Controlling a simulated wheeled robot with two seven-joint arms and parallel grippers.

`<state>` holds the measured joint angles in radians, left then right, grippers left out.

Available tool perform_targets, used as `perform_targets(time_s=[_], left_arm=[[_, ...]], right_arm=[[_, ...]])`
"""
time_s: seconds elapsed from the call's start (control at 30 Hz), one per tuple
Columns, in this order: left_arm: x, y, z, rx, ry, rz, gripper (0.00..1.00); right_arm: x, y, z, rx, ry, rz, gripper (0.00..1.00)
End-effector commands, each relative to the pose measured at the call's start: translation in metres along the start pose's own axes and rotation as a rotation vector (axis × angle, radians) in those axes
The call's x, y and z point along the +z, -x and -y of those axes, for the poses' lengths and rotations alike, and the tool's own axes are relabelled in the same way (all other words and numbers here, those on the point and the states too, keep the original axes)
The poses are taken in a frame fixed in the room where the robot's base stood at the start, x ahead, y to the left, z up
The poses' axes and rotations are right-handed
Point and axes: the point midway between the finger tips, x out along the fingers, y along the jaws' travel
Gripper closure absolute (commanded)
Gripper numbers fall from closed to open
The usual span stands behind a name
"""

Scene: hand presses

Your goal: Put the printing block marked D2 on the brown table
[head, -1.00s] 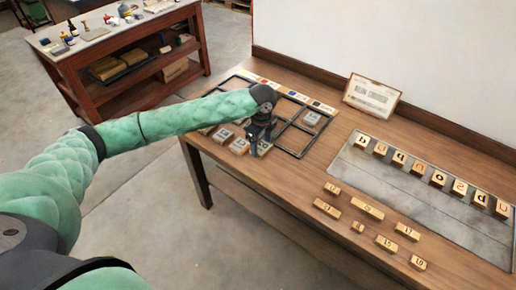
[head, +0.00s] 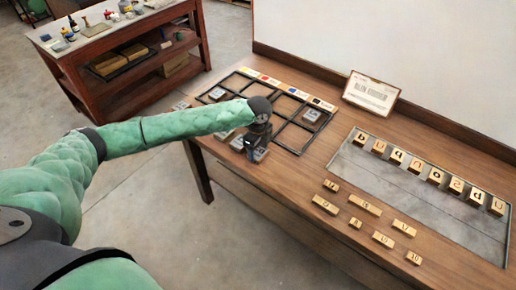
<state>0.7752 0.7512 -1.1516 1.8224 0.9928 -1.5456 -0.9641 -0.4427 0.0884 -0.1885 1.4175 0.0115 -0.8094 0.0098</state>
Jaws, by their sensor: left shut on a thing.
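My left gripper (head: 257,148) is low over the near edge of a black-framed grid and is shut on a grey block (head: 261,155), mostly hidden by the fingers. Its mark cannot be read. The grid (head: 289,149) lies on a brown wooden table (head: 318,166). Other grey blocks show in it: one at the back left (head: 217,93), one at the right (head: 311,115), and one just left of the gripper (head: 237,143). Their marks are too small to read, so I cannot tell which is D2. My right gripper is not in view.
Several wooden letter blocks (head: 415,166) stand along a grey plate (head: 400,195); several more (head: 364,204) lie in front of it. A framed card (head: 371,93) stands behind. A red-brown table (head: 150,40) with bottles is at the back left. Bare wood lies between grid and plate.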

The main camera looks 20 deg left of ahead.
Motion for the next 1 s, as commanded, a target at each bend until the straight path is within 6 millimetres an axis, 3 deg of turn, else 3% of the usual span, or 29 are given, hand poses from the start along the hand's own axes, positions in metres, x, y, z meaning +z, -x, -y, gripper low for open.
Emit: perform_targets(time_s=[0.03, 0.13, 0.57, 1.0], left_arm=[[0.000, -0.001, 0.000, 0.000, 0.000, 0.000, 0.33], [0.000, -0.001, 0.000, 0.000, 0.000, 0.000, 0.15], [0.000, 0.007, 0.001, -0.002, 0.000, 0.000, 0.15], [0.000, 0.084, 0.001, -0.004, -0.001, 0.000, 0.15]], right_arm=[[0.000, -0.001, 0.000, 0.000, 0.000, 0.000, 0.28], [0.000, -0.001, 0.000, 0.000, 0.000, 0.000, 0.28], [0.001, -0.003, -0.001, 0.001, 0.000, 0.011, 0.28], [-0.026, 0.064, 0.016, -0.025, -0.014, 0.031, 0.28]])
